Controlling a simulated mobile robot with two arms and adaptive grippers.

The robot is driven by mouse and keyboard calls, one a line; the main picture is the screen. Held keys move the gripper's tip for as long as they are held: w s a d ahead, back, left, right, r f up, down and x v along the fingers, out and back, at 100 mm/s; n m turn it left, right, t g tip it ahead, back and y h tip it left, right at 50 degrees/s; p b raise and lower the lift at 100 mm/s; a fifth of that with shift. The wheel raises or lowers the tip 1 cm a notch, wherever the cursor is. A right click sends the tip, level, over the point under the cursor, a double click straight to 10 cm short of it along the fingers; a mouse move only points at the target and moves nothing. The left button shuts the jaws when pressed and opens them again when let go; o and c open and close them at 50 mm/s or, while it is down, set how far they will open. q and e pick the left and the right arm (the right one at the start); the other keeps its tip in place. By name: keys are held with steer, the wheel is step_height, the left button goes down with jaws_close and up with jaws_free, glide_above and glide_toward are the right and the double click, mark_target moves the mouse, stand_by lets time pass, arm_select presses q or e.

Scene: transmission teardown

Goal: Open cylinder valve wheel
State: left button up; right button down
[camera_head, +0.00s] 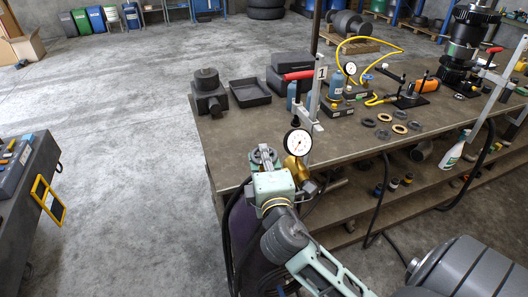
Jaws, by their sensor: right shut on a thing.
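A purple-grey gas cylinder (246,240) stands upright at the near end of the workbench, partly hidden behind my right arm. On its top is a round valve wheel (263,154), mostly covered by my gripper. A brass regulator (292,169) with a white dial gauge (298,142) sits just right of the wheel. My right gripper (266,166) is at the cylinder top, shut on the valve wheel; its fingertips are hard to make out. My left gripper is not in view.
The workbench (235,141) stands behind and to the right, holding a black tray (249,93), a red-handled clamp (310,100) and several rings. A dark cart (30,185) is at the left. The floor (125,150) between is clear.

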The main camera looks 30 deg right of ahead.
steer(key=shift+f+n+t+y+p, duration=0.1)
steer(key=shift+n+t+y+p, duration=0.2)
steer(key=shift+n+y, duration=0.85)
steer(key=shift+n+t+y+p, duration=0.2)
steer(key=shift+n+t+y, duration=0.35)
steer(key=shift+y, duration=1)
steer(key=shift+n+y, duration=0.3)
steer(key=c, duration=1.8)
jaws_free()
steer(key=shift+s, duration=0.1)
steer(key=s, duration=0.8)
steer(key=s+a, duration=0.1)
steer(key=s, duration=0.3)
